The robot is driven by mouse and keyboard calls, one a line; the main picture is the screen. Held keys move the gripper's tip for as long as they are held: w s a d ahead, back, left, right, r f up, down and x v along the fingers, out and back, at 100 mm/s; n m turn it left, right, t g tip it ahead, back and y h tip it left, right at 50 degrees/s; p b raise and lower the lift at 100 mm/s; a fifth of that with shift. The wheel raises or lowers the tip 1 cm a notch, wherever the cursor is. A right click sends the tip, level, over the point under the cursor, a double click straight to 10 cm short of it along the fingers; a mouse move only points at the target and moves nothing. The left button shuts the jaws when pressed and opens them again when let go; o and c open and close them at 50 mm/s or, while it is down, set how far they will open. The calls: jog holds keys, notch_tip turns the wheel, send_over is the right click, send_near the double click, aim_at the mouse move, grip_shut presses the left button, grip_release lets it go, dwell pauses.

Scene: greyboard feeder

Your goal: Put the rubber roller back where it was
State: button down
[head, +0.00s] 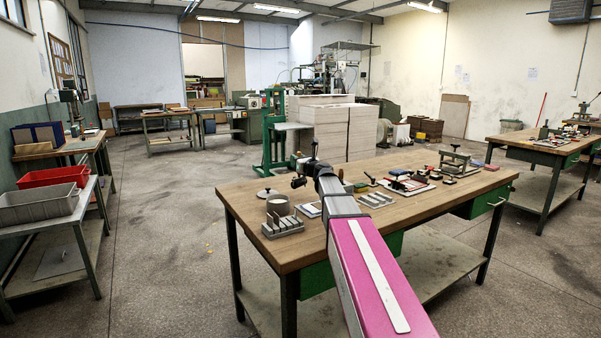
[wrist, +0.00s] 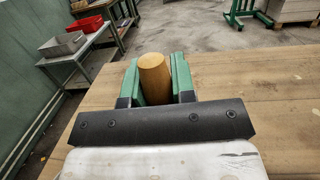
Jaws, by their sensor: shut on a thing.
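My gripper shows in the wrist view (wrist: 154,72) with its green fingers on both sides of a tan wooden handle, which looks like that of the rubber roller (wrist: 154,80). It is shut on the handle, which stands up between the fingers. The roller's head is hidden. In the head view my magenta and grey arm reaches over the wooden workbench (head: 240,190), and my gripper (head: 303,172) is over its left part, small and dark.
A red bin (head: 54,177) and a grey bin (head: 39,204) stand on the left table. The bench's near-left corner is bare.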

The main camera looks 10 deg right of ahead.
jog(key=shift+d+f, duration=0.6)
jog(key=shift+d, duration=0.15)
jog(key=shift+f, duration=1.9)
jog(key=c, duration=1)
grip_release()
jog(key=shift+o, duration=0.2)
jog(key=v, duration=1.2)
jog(key=shift+s, duration=0.1)
